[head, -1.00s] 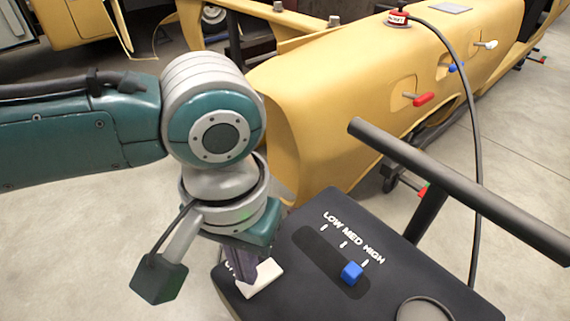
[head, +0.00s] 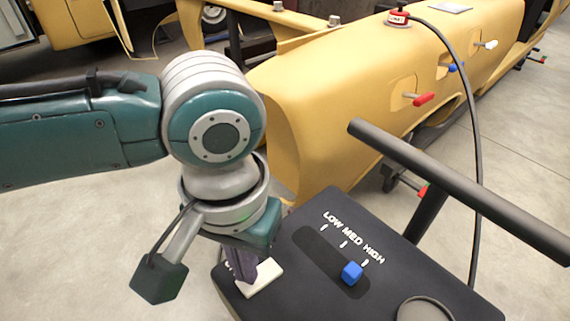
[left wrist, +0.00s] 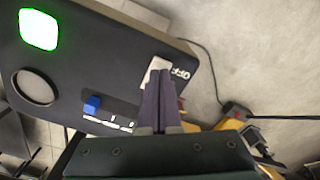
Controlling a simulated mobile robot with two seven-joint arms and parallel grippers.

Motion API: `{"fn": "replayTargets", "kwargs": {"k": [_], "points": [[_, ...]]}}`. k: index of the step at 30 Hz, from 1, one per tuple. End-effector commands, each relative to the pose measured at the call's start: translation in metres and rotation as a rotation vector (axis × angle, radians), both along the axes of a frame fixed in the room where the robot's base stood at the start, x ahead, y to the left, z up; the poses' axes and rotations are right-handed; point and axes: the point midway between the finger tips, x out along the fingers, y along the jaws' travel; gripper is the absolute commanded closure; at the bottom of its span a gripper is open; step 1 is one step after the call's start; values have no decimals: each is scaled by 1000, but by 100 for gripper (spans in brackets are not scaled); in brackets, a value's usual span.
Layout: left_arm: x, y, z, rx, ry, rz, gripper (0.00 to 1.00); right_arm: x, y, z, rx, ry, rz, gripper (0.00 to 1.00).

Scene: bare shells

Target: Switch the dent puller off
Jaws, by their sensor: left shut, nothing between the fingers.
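The dent puller is a black box (head: 300,215) with a flat control panel, which also fills the left of the left wrist view (left wrist: 75,65). A white switch (head: 264,279) sits near its edge, beside an OFF label (left wrist: 180,73); the switch also shows in the left wrist view (left wrist: 154,66). A square green light (left wrist: 38,29) glows on the panel. My left gripper (head: 246,276) is shut and empty, pointing down, its tips at the switch and partly hiding it. In the left wrist view its fingers (left wrist: 157,84) overlap the switch; contact is hard to tell. My right gripper is not seen.
A blue slider knob (head: 351,272) stands by HIGH in a slot marked LOW, MED, HIGH. A dark handle bar (head: 460,190) crosses above the panel's right. A yellow car body shell (head: 340,100) and a hanging black cable (head: 472,120) lie beyond.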

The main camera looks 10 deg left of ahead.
Motion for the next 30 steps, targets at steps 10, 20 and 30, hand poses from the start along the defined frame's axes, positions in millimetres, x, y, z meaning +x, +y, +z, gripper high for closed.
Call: {"fn": "replayTargets", "kwargs": {"k": [10, 20, 30], "points": [[0, 0, -2, 0, 0, 0, 100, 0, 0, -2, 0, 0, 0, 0], [0, 0, -7, 0, 0, 0, 100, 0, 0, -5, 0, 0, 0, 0], [0, 0, -12, 0, 0, 0, 100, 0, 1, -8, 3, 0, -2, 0]]}}
